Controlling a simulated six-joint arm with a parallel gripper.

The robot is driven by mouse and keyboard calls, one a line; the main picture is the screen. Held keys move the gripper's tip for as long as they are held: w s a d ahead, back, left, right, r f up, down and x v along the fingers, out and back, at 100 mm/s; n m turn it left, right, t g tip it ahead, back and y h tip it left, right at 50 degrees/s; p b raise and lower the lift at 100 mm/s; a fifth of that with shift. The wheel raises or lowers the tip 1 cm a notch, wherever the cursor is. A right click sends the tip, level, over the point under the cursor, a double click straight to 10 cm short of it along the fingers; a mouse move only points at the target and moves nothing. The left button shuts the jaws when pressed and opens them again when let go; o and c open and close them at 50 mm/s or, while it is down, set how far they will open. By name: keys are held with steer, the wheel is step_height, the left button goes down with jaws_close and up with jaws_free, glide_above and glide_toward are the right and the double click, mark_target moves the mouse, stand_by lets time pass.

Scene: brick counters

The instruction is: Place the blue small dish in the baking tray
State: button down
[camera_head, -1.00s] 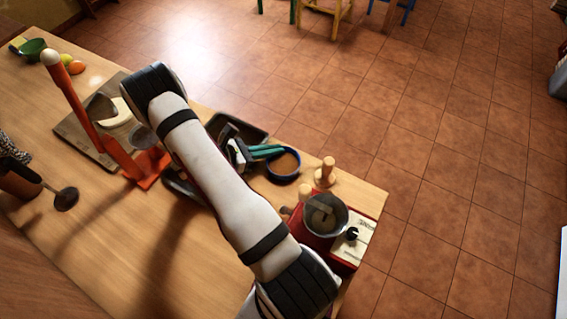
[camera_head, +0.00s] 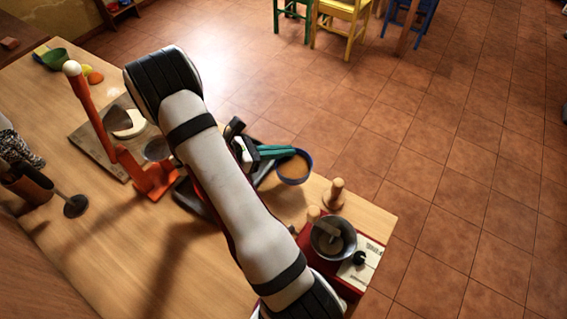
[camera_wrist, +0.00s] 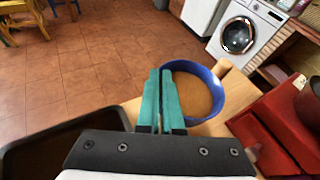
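The blue small dish (camera_head: 294,167) has a brownish inside and shows at the right of the dark baking tray (camera_head: 190,200). My gripper (camera_head: 277,152) has teal fingers, shut on the dish's left rim. In the wrist view the fingers (camera_wrist: 161,95) pinch the rim of the dish (camera_wrist: 219,93), which appears raised off the counter. The baking tray (camera_wrist: 40,145) lies at lower left there. My arm hides much of the tray in the head view.
A red appliance with a metal pot (camera_head: 333,237) and a wooden peg piece (camera_head: 335,194) stand near the counter's right end. An orange stand (camera_head: 155,180) and a board (camera_head: 90,145) are left of my arm. The tiled floor lies beyond the counter edge.

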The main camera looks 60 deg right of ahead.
step_height(320, 180, up, 2)
steer(key=shift+r, duration=0.1)
step_height(320, 180, up, 2)
steer(key=w+d+n+t+h, duration=0.2)
steer(key=w+d+n+t, duration=0.1)
steer(key=n+t, duration=0.25)
steer(key=w+a+f+n+t, duration=0.1)
steer(key=w+a+f, duration=0.1)
steer(key=w, duration=0.2)
steer(key=w+a+f+n+t, duration=0.1)
steer(key=w+a+f+t, duration=0.1)
steer(key=w+a+f, duration=0.1)
steer(key=w+a+f+n+t, duration=0.2)
steer(key=w, duration=0.4)
steer(key=shift+a+f, duration=0.15)
step_height(320, 180, down, 4)
steer(key=shift+w+a+f, duration=0.1)
steer(key=shift+w, duration=0.05)
steer(key=shift+f, duration=0.1)
steer(key=c, duration=1.1)
jaws_free()
